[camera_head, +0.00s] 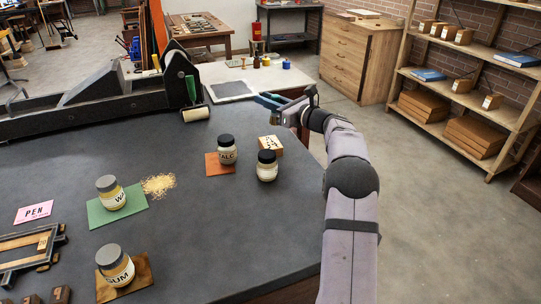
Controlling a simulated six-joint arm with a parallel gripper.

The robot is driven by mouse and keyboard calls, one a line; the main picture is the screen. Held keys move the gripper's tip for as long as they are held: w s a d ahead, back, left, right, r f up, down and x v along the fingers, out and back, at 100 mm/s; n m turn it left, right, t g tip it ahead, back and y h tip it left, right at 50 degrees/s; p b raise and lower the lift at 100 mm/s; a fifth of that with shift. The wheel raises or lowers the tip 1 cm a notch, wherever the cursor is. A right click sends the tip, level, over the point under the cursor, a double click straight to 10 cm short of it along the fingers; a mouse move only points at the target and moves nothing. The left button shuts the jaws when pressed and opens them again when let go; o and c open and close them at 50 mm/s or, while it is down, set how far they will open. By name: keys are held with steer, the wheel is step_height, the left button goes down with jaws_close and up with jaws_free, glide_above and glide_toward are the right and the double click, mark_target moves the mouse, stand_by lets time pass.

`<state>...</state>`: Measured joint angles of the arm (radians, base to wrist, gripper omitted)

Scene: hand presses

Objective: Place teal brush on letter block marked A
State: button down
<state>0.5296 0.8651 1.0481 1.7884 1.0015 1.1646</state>
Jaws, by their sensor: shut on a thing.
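My gripper (290,108) is above the far right part of the dark bench, at the end of my arm. It is shut on the teal brush (267,100), which sticks out to the left and is partly hidden by the jaws. Dark brown blocks (60,294) sit at the bottom left edge of the bench; their faces are too small to read. A pale block with dark marks (268,145) lies below the gripper in the picture, behind a jar. I cannot tell which block bears an A.
Jars stand on a green mat (103,216), a brown mat (104,292) and an orange mat (213,167); another jar (267,166) stands beside the pale block. Yellow shavings (158,185), a pink PEN card (35,212) and a wooden frame (22,262) lie left. A large press (95,105) fills the back left.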

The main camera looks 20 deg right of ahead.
steer(key=shift+w+a+r+b, duration=0.6)
steer(key=shift+w+r, duration=0.25)
steer(key=shift+r, duration=0.4)
glide_above(263, 138)
steer(key=shift+h, duration=0.3)
steer(key=shift+f, duration=5)
steer(key=shift+f, duration=0.1)
steer(key=shift+f, duration=0.1)
steer(key=c, duration=1.6)
jaws_free()
steer(key=shift+r, duration=0.2)
steer(key=b+v, duration=0.2)
steer(key=v, duration=1)
steer(key=shift+a+f, duration=0.15)
steer(key=shift+f, duration=0.05)
